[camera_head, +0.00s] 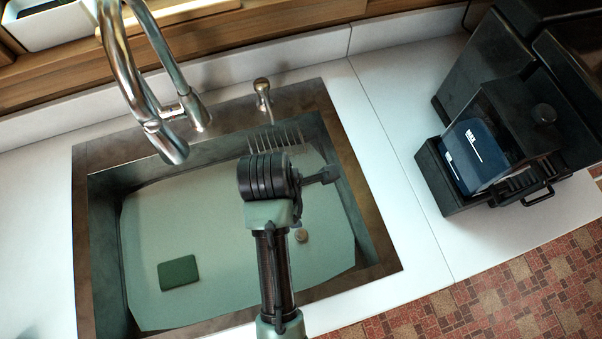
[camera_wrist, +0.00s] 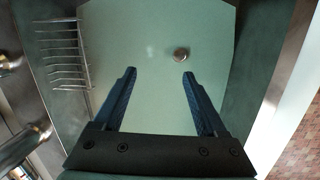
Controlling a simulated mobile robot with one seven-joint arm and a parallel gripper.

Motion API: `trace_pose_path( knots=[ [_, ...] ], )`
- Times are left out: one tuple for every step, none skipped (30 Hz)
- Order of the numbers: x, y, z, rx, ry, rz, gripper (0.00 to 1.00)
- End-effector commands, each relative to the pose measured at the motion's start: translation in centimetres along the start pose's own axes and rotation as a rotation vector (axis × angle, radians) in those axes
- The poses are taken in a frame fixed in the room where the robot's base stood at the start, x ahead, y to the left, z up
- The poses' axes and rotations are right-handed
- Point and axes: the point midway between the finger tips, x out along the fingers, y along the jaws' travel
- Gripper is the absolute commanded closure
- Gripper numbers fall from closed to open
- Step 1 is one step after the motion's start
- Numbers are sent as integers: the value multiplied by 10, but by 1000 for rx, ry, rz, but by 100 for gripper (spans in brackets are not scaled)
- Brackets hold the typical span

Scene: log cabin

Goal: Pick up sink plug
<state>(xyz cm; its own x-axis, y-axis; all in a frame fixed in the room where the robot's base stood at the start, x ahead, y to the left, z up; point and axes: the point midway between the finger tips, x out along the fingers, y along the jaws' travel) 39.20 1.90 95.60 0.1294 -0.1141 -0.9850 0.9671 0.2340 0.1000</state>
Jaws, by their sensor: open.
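The sink plug (camera_head: 301,236) appears as a small round metallic piece on the pale green sheet in the sink, just right of my arm. It also shows in the wrist view (camera_wrist: 180,55) as a small round knob, beyond my fingertips and nearer the right finger. My gripper (camera_wrist: 158,74) is open and empty, its two blue fingers apart above the sheet. In the head view my arm hangs over the sink and its fingers are hardly visible. The plug is apart from both fingers.
The metal sink's rim (camera_head: 368,205) surrounds the area. A wire rack (camera_head: 277,138) stands at its back wall, and a dark green sponge (camera_head: 178,273) lies front left. The faucet (camera_head: 125,60) arches over the back left. A black coffee machine (camera_head: 515,130) stands right of the sink.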

Motion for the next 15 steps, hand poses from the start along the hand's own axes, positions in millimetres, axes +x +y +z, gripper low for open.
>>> trace_pose_path(
  knots=[
    [8,-12,-6,-40,12,-46,26],
    [10,-17,-9,-58,18,-65,26],
    [13,-22,-11,-76,23,-83,26],
    [16,-24,-12,-85,26,-92,26],
    [19,-26,-13,-90,27,-97,26],
    [24,-27,-13,-92,27,-98,26],
    [29,-27,-13,-92,28,-100,26],
    [35,-28,-13,-92,27,-99,26],
    [43,-29,-13,-92,27,-99,26],
    [49,-29,-13,-91,27,-99,26],
    [55,-30,-13,-90,27,-98,26],
    [62,-30,-13,-90,27,-97,26],
    [67,-31,-13,-90,27,-97,26],
    [72,-31,-13,-89,26,-95,26],
    [77,-31,-13,-90,26,-95,26]
  ],
)
